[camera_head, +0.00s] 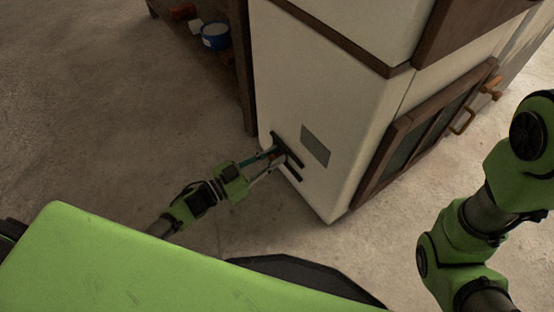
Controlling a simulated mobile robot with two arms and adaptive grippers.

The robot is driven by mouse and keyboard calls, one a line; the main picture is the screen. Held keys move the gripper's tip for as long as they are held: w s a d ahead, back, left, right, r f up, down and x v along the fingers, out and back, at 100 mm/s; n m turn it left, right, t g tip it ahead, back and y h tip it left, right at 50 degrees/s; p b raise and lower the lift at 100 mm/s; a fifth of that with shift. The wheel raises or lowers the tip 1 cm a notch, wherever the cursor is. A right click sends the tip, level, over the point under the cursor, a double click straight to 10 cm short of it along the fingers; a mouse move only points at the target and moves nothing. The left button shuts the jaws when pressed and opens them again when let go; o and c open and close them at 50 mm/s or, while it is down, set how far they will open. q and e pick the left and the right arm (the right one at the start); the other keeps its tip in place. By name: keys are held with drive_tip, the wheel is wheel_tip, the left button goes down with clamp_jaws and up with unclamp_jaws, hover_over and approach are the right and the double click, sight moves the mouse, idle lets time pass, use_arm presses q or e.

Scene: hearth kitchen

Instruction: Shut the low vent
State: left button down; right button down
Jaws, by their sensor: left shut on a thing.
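The low vent (295,157) is on the pale side wall of the stove, near the floor. It shows as dark parallel bars, with a flat grey square panel (315,145) just to their right. My left gripper (276,155) reaches in from the left and is shut on a small part of the vent between the bars. The fingers hide most of that part, so I cannot tell how far open the vent is. My right arm shows at the right edge, but its gripper is out of view.
The pale stove (300,80) has dark trim and a dark-framed glass door (425,130) with a brown handle (463,122). A wooden shelf (241,60) behind it holds a blue-and-white tin (215,37). The concrete floor at left is clear.

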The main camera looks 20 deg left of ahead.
use_arm(q)
drive_tip(key=shift+w+a, duration=0.25)
drive_tip(key=shift+a, duration=0.1)
drive_tip(key=c, duration=1.8)
unclamp_jaws()
drive_tip(key=shift+c, duration=0.2)
drive_tip(key=v, duration=1.2)
